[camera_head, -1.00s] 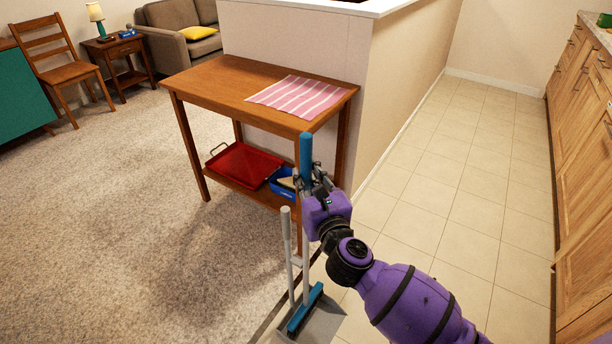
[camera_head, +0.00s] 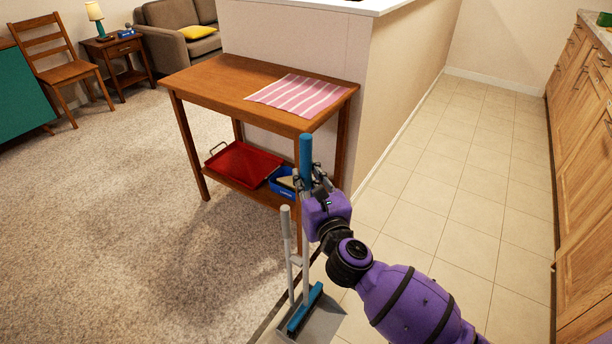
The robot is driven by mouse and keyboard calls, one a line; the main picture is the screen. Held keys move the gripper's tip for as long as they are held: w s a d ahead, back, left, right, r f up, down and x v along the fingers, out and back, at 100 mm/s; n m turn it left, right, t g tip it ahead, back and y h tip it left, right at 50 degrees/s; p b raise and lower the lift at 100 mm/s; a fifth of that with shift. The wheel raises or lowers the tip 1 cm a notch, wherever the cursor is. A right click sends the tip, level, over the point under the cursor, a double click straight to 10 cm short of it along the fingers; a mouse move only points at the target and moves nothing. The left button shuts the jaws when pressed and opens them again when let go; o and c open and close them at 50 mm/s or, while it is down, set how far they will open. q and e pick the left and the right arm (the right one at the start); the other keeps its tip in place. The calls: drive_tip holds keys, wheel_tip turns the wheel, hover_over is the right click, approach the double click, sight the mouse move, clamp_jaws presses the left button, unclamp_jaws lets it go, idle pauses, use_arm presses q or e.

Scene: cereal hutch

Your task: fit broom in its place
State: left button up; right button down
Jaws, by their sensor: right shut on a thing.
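The broom has a blue handle grip (camera_head: 306,152) at the top, a pale grey shaft and a blue head (camera_head: 304,309) at the bottom. It stands nearly upright in front of the wooden table. My right gripper (camera_head: 312,182) is shut around the handle, just below its blue top. The grey dustpan (camera_head: 321,325) lies at the floor with its own upright pale handle (camera_head: 286,222) beside the broom's shaft. The broom head shows at or just over the pan; I cannot tell whether they touch. My left gripper is not in view.
A wooden table (camera_head: 215,82) stands behind the broom, with a striped pink cloth (camera_head: 297,95) on top. Its lower shelf holds a red tray (camera_head: 243,163) and a blue bin (camera_head: 281,187). Tiled floor (camera_head: 440,200) is open on the right, before wooden cabinets (camera_head: 585,130).

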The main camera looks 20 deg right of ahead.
sight(307, 193)
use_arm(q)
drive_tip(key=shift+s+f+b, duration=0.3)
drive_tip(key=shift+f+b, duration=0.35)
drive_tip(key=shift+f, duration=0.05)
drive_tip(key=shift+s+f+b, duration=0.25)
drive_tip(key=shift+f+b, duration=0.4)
use_arm(e)
drive_tip(key=shift+f, duration=2)
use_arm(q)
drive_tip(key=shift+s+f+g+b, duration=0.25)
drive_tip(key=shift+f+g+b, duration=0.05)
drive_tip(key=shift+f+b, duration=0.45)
use_arm(e)
drive_tip(key=shift+f, duration=1.1)
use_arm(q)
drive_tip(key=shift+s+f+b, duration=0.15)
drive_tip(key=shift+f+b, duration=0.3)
use_arm(e)
drive_tip(key=shift+f, duration=0.75)
drive_tip(key=c, duration=1.5)
unclamp_jaws()
drive_tip(key=shift+o, duration=0.2)
drive_tip(key=shift+s+f, duration=0.1)
drive_tip(key=shift+s, duration=0.05)
